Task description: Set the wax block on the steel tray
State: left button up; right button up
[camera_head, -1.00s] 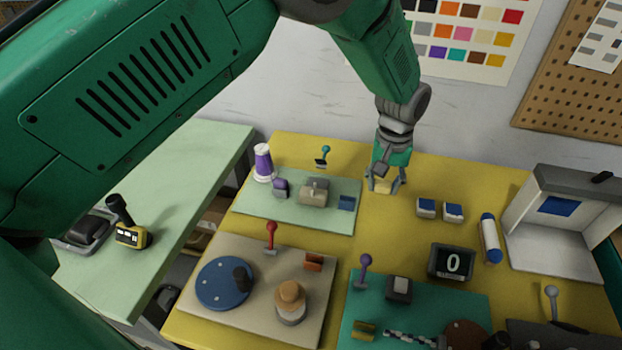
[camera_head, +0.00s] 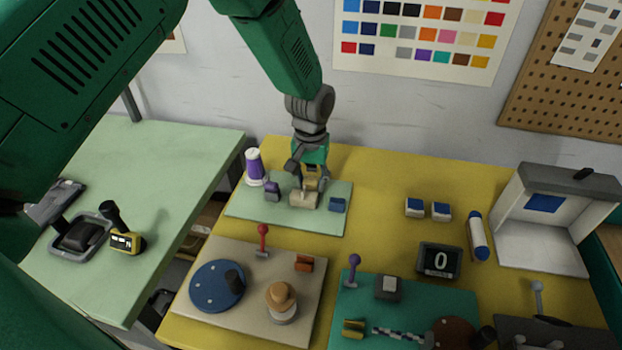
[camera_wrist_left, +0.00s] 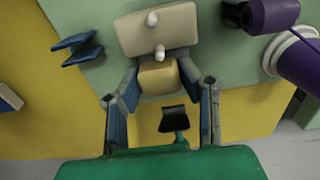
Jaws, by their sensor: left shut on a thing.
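My left gripper (camera_head: 312,184) is shut on a small pale yellow block, the wax block (camera_wrist_left: 160,78). It is over the mint-green board (camera_head: 335,222) at the back left of the yellow table. In the left wrist view, the wax block sits between the blue-padded fingers (camera_wrist_left: 160,95), close to a beige block with white pegs (camera_wrist_left: 158,32); I cannot tell whether they touch. In the head view the fingers mostly hide the wax block. A grey, metal-looking tray (camera_head: 55,238) with a black item in it lies on the left table. My right gripper is not in view.
A purple-and-white spool (camera_head: 254,168), a purple piece (camera_head: 272,190) and a blue piece (camera_head: 338,205) stand around my gripper. A yellow-black device (camera_head: 126,241) stands beside the tray.

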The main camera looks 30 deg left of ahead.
aim_at(307, 177)
pick_arm(q)
jog(key=shift+w+a+f, duration=0.1)
jog(key=shift+a+f, duration=0.05)
jog(key=shift+a, duration=0.15)
jog(key=o, duration=0.8)
jog(key=shift+a, duration=0.15)
jog(key=shift+o, duration=0.4)
jog(key=shift+a, duration=0.15)
jog(key=shift+d, duration=0.2)
jog(key=shift+d+r, duration=0.15)
jog(key=shift+r, duration=0.2)
notch_tip(307, 177, up, 12)
jog(key=shift+f+p, duration=0.25)
jog(key=shift+p, duration=0.1)
